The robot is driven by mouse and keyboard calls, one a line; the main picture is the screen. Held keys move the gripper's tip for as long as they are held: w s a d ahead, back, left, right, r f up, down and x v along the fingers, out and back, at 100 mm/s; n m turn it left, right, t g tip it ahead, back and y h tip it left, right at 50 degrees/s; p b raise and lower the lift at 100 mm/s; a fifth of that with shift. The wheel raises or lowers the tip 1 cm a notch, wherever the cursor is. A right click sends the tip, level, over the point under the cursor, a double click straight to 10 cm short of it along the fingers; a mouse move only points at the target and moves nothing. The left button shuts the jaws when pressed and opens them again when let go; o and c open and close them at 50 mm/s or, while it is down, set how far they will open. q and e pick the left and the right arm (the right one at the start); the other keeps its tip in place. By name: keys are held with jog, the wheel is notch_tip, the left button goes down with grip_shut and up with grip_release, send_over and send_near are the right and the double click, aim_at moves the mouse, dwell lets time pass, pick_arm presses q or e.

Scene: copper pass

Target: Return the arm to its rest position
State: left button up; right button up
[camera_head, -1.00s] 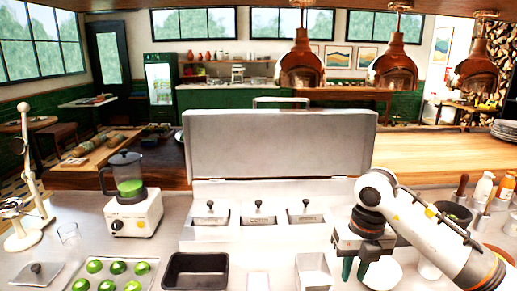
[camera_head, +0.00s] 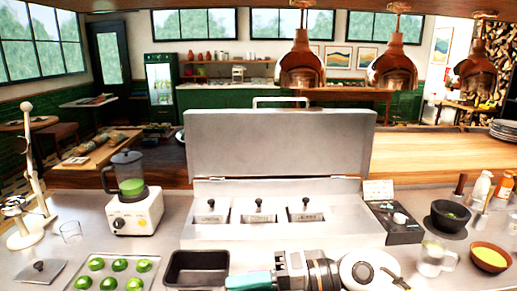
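My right arm lies low across the front of the counter, folded in at the bottom of the view. My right gripper (camera_head: 249,281) points left, its teal fingers seen from the side near the bottom edge. I cannot tell whether the fingers are apart, and no held object shows. The gripper is in front of the black pan (camera_head: 195,267) and partly overlaps its near right side in the picture. My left arm and gripper are not in view.
A steel station (camera_head: 280,228) with a raised lid (camera_head: 280,142) and several lidded inserts stands behind the arm. A tray of limes (camera_head: 147,266) and a blender (camera_head: 133,207) are left. A glass jug (camera_head: 433,261), yellow-filled bowl (camera_head: 489,257) and dark mortar (camera_head: 449,217) are right.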

jog(key=w+d+r+m+t, duration=0.2)
jog(key=d+r+m+t, duration=0.15)
jog(key=m+t, duration=0.55)
jog(key=w+d+r+m+t, duration=0.2)
jog(key=d+m+t, duration=0.2)
jog(key=m+t, duration=0.5)
jog(key=s+d+f+m+g+h, duration=0.1)
jog(key=d+f+m+h, duration=1.2)
jog(key=f+m+h, duration=0.3)
jog(key=s+d+f+m+g, duration=0.1)
jog(key=s+f+g, duration=0.6)
jog(key=s, duration=0.4)
jog(key=s+d+f+m+g, duration=0.1)
jog(key=s+d+f+g, duration=0.1)
jog(key=s+f+g, duration=0.65)
jog(key=s+f+t, duration=0.1)
jog(key=s+f, duration=0.1)
jog(key=f, duration=1.2)
jog(key=s+f, duration=0.2)
jog(key=f, duration=1.3)
jog(key=s+d+f, duration=0.2)
jog(key=s+f, duration=1.2)
jog(key=s, duration=0.2)
jog(key=shift+s+d+f+g+h, duration=0.15)
jog(key=shift+f+g+h, duration=0.15)
jog(key=shift+g, duration=0.15)
